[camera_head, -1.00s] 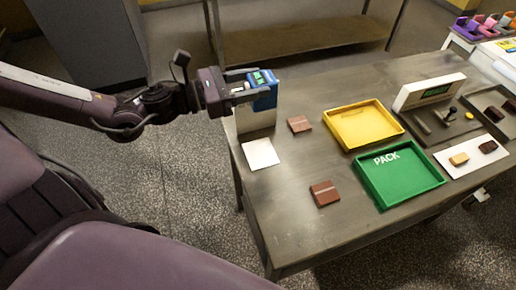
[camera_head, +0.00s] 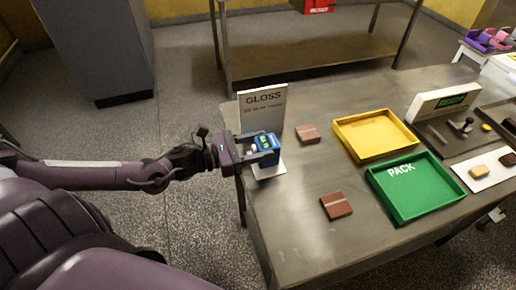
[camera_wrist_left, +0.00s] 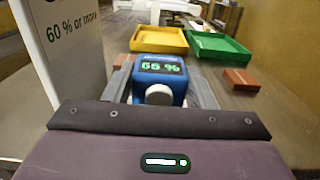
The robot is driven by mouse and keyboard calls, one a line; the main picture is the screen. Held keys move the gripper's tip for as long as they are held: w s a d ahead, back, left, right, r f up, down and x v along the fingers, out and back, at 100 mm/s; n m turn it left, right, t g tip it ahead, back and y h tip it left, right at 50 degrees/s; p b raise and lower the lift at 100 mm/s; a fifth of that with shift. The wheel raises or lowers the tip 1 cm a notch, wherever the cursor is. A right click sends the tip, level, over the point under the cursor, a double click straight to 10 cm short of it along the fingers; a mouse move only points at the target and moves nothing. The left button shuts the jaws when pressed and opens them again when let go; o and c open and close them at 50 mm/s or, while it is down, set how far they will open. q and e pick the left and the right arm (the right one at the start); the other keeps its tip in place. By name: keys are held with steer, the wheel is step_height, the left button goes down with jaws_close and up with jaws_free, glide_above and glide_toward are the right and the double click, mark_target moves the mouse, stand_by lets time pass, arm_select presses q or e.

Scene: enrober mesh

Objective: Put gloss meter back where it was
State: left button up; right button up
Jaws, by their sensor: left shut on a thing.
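The blue gloss meter (camera_head: 267,146) is upright between the fingers of my left gripper (camera_head: 257,150), which is shut on it. In the left wrist view the gloss meter (camera_wrist_left: 160,80) shows a green "65 %" reading and a white knob. It is over the white pad (camera_head: 270,172) at the table's left edge. I cannot tell whether its base touches the pad. The GLOSS sign (camera_head: 262,108) stands just behind it; in the left wrist view the sign (camera_wrist_left: 66,50) is close on the left. My right gripper is not in view.
Two brown chocolate pieces, one farther (camera_head: 307,133) and one nearer (camera_head: 336,205), lie on the table (camera_head: 300,235). A yellow tray (camera_head: 377,133) and a green PACK tray (camera_head: 415,190) are to the right. The front left of the table is clear.

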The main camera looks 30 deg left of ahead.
arm_select(q)
steer(key=shift+f, duration=0.15)
steer(key=shift+f, duration=0.2)
steer(key=o, duration=1.1)
steer(key=shift+r, duration=0.15)
steer(key=p+v, duration=0.3)
steer(key=v, duration=0.9)
